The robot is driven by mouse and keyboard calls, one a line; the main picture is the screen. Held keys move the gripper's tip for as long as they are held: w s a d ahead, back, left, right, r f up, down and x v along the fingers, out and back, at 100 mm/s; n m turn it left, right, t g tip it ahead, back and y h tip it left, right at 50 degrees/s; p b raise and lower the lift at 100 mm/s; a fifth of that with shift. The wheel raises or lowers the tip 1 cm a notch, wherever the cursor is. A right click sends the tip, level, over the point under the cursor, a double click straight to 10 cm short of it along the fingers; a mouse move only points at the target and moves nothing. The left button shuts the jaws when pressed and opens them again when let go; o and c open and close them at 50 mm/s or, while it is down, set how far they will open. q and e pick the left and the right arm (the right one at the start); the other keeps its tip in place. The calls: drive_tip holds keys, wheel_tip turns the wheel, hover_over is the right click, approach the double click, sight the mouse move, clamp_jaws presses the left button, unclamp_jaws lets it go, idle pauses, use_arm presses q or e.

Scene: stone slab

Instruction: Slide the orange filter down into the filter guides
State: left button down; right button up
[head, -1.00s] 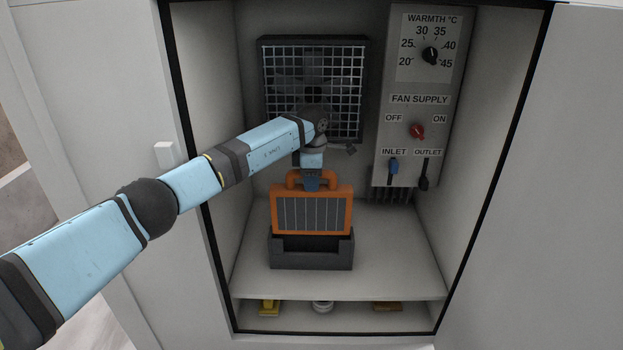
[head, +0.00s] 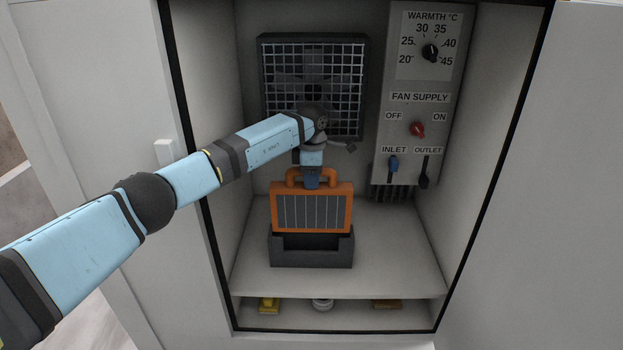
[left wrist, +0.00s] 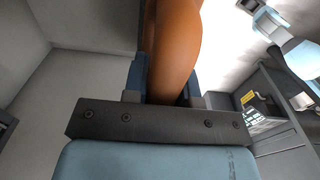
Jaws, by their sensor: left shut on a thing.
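The orange filter (head: 312,208) has a grey pleated face and a handle on top. It stands upright at the dark grey filter guides (head: 312,255) on the cabinet shelf. Its lower edge is at or just above the front wall of the guides; I cannot tell how far it is inside. My left gripper (head: 312,181) is shut on the filter's handle from above. In the left wrist view the orange handle (left wrist: 174,50) lies between the blue fingers. My right gripper is not in view.
A fan behind a wire grille (head: 312,88) is on the back wall. A control panel (head: 420,100) with a dial, red switch and two sliders is at right. Small items, including a yellow one (head: 269,305), lie on the lower ledge. The shelf beside the guides is clear.

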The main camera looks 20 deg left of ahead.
sight(311, 211)
use_arm(q)
drive_tip(key=shift+f, duration=0.25)
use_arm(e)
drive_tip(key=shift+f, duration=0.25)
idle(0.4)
use_arm(q)
drive_tip(key=shift+f+b, duration=1.9)
drive_tip(key=shift+f, duration=1.1)
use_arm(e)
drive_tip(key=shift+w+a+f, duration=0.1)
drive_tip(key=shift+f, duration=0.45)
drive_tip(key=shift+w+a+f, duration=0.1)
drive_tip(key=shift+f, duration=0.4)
use_arm(q)
drive_tip(key=shift+f+b, duration=1.35)
drive_tip(key=shift+f, duration=0.9)
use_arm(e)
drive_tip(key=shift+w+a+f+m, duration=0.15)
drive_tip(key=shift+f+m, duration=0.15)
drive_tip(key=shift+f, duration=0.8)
use_arm(q)
drive_tip(key=c, duration=0.8)
unclamp_jaws()
drive_tip(key=shift+c, duration=0.2)
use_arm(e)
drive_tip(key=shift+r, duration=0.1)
